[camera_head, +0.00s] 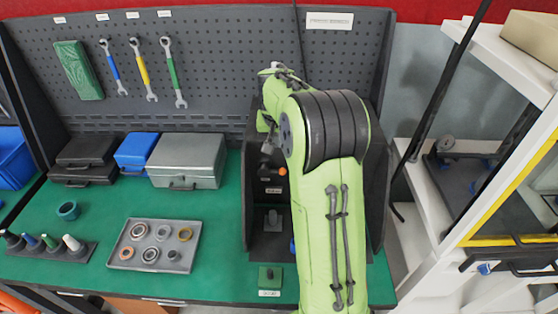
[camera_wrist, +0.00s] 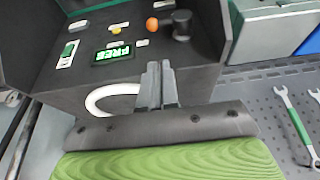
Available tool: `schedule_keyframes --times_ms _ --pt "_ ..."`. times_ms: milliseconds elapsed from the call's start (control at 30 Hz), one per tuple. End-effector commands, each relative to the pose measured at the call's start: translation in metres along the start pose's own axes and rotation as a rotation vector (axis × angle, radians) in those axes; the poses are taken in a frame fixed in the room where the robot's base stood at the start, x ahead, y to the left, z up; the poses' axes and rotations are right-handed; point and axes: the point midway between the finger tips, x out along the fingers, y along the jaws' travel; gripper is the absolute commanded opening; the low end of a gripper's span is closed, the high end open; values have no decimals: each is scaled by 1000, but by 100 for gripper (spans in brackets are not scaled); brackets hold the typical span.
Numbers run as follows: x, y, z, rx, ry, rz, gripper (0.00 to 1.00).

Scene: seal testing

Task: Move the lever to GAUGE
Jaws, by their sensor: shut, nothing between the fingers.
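The lever (camera_head: 282,171) shows in the head view as an orange knob on the dark test station, just left of my arm. In the wrist view the orange knob (camera_wrist: 152,23) sits beside a black round-topped part (camera_wrist: 181,22). The GAUGE label cannot be read in either view. A small display (camera_wrist: 115,54) with green letters, seemingly PRES, is on the same dark panel. My gripper (camera_wrist: 158,72) is shut and empty; its fingertips are over the panel, apart from the knob in the picture. In the head view my arm hides the gripper and much of the station.
A white curved tube (camera_wrist: 110,98) is beside the fingers. Wrenches (camera_head: 142,70) hang on the pegboard behind.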

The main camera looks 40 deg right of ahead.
Motion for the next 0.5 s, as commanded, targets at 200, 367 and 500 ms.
schedule_keyframes --times_ms 200,367,500 --pt "1 0 0 -1 0 0 0" --pt "10 0 1 -2 -3 0 0" --pt "36 0 2 -2 -6 0 0"
